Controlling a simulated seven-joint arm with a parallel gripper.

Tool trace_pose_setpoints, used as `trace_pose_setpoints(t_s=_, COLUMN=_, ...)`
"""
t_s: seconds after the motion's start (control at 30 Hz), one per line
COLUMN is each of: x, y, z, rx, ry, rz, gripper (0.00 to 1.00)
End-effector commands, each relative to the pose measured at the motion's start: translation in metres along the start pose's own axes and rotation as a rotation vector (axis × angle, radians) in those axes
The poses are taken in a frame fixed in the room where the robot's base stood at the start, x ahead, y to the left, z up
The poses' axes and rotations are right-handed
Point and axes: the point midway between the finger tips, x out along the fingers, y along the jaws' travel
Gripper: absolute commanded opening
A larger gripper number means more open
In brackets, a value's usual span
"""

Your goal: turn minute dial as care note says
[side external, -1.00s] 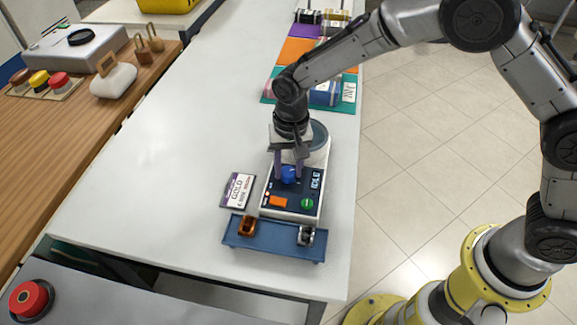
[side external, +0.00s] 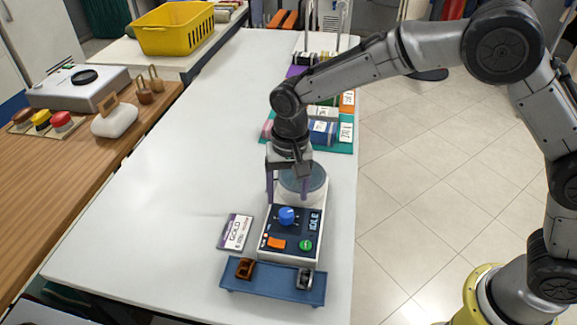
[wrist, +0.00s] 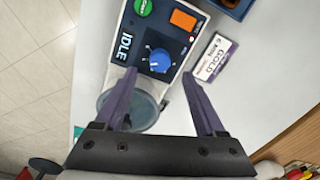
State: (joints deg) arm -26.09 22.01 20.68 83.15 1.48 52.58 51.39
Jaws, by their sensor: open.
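The blue minute dial (side external: 287,216) sits on the dark panel of a small machine (side external: 305,230) whose screen reads IDLE. In the wrist view the dial (wrist: 160,61) has a pale pointer mark and small scale marks around it; its exact setting is too small to read. The care note (side external: 235,232), a card reading GOLD with a smaller unreadable line, lies left of the machine; it also shows in the wrist view (wrist: 215,57). My gripper (side external: 287,194) is open and empty, above and behind the dial, with its fingers apart and not touching it.
An orange switch (side external: 277,244) and a green button (side external: 305,244) share the panel. A clear round lid (side external: 303,178) is behind it, and a blue tray (side external: 272,286) with brown and silver pieces is in front. Free white table lies to the left.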

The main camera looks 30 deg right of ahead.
Motion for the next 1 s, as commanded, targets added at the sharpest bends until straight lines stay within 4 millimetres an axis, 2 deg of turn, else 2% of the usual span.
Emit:
trace_pose_setpoints(t_s=0.03, x=-0.013, y=-0.001, z=-0.001, rx=0.0, ry=0.004, rz=-0.005, gripper=0.72)
trace_pose_setpoints(t_s=0.2, x=-0.047, y=-0.001, z=-0.001, rx=0.0, ry=0.003, rz=-0.004, gripper=0.72)
trace_pose_setpoints(t_s=0.4, x=-0.072, y=0.0, z=-0.001, rx=0.001, ry=0.002, rz=-0.002, gripper=0.72)
trace_pose_setpoints(t_s=0.57, x=-0.08, y=0.0, z=0.0, rx=0.001, ry=0.001, rz=-0.001, gripper=0.72)
trace_pose_setpoints(t_s=0.9, x=-0.081, y=0.002, z=-0.003, rx=0.008, ry=0.001, rz=-0.001, gripper=0.72)
trace_pose_setpoints(t_s=0.97, x=-0.09, y=0.006, z=-0.009, rx=0.022, ry=0.014, rz=-0.016, gripper=0.72)
trace_pose_setpoints(t_s=1.0, x=-0.101, y=0.009, z=-0.013, rx=0.033, ry=0.029, rz=-0.034, gripper=0.72)
